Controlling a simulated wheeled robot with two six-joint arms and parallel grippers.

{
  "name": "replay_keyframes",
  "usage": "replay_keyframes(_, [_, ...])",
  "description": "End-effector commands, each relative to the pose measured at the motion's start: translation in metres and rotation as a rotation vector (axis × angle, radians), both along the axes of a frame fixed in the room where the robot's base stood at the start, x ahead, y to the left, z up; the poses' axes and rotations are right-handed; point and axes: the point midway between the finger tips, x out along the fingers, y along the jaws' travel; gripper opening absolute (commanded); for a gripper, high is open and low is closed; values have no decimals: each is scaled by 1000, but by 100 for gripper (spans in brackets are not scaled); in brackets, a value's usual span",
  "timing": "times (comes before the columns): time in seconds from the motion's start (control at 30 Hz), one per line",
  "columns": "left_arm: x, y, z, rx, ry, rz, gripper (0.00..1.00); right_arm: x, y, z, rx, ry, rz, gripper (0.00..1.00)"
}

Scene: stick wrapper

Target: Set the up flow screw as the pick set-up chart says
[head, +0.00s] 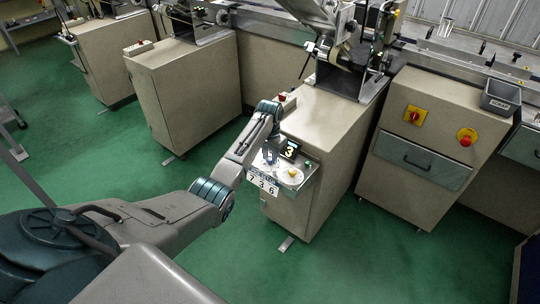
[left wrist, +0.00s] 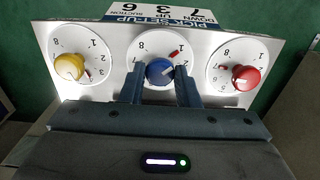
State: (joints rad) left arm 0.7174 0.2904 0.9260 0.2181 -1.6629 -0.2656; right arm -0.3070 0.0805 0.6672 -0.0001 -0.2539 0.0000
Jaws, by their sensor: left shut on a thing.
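The panel in the left wrist view carries a yellow knob (left wrist: 69,67), a blue knob (left wrist: 159,71) and a red knob (left wrist: 246,77), each on a white numbered dial. The pick set-up chart (left wrist: 165,14) behind them reads down 7, up 3, suction 6; it also shows in the head view (head: 262,187). My left gripper (left wrist: 160,82) is shut on the middle, blue knob, with a finger on either side. The fingers hide the dial's lower part.
The panel sits on a beige cabinet (head: 320,125). Another cabinet with a red switch (head: 414,116) and a grey bin (head: 501,97) stands at right. Green floor is clear in front.

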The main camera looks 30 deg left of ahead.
Motion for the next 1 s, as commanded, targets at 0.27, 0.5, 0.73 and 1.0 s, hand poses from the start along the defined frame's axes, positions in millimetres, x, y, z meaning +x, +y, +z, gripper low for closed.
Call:
replay_keyframes(0.27, [0, 0, 4, -1, 0, -118, 6, -1, -4, 14, -4, -3, 2, 36])
replay_keyframes(0.5, [1, 0, 4, -1, -1, -322, 6, -5, -4, 30, -4, -1, 1, 36])
replay_keyframes(0.73, [1, -1, 4, 0, -2, -541, 6, -15, -2, 40, -2, 13, -1, 36])
replay_keyframes(1.0, [1, -1, 3, -1, -3, -799, 6, -14, 5, 51, 5, 7, -3, 36])
